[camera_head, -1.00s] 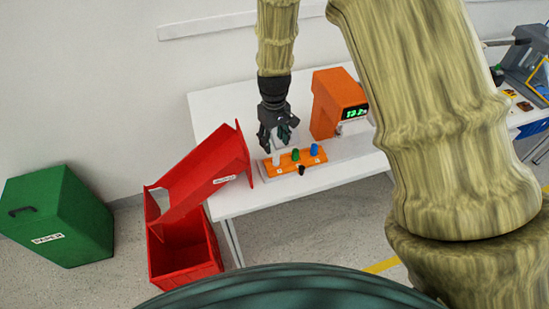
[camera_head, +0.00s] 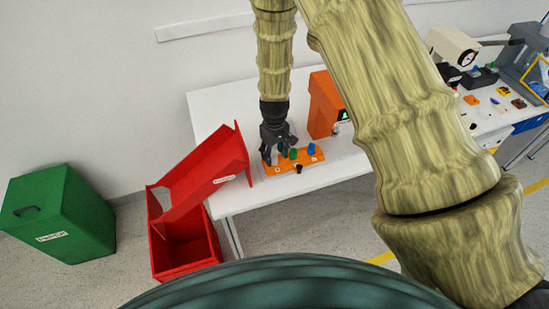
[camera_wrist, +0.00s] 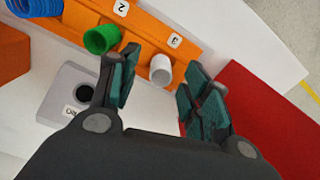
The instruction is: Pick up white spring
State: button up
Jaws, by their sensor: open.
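The white spring (camera_wrist: 161,71) stands on the orange tray (camera_wrist: 152,24) beside the label "3" in the wrist view. My gripper (camera_wrist: 165,92) is open and empty, with its two teal-padded fingers on either side of the spring in that picture. Whether the fingers have reached the spring's height is hard to tell. In the head view my gripper (camera_head: 277,156) is over the left end of the orange tray (camera_head: 300,166), and the white spring is mostly hidden there. The green spring (camera_wrist: 101,39) stands beside the label "2", close to the left finger. The blue spring (camera_wrist: 33,22) is farther left.
A red sloped bin (camera_head: 205,175) stands close to the left of the tray. An orange machine with a display (camera_head: 325,105) stands behind it. The white table (camera_head: 225,110) is clear at the back left. A green box (camera_head: 60,215) is on the floor.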

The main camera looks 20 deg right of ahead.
jog(key=shift+f, duration=0.85)
grip_shut()
jog(key=shift+r, duration=0.1)
jog(key=shift+r+b, duration=1)
jog(key=shift+r, duration=0.55)
jog(key=s+d+r+b, duration=0.1)
jog(key=s+d+b, duration=0.4)
jog(key=s+d, duration=0.5)
jog(key=shift+s+d+r, duration=0.25)
jog(key=shift+d+r, duration=0.15)
jog(key=shift+d, duration=0.65)
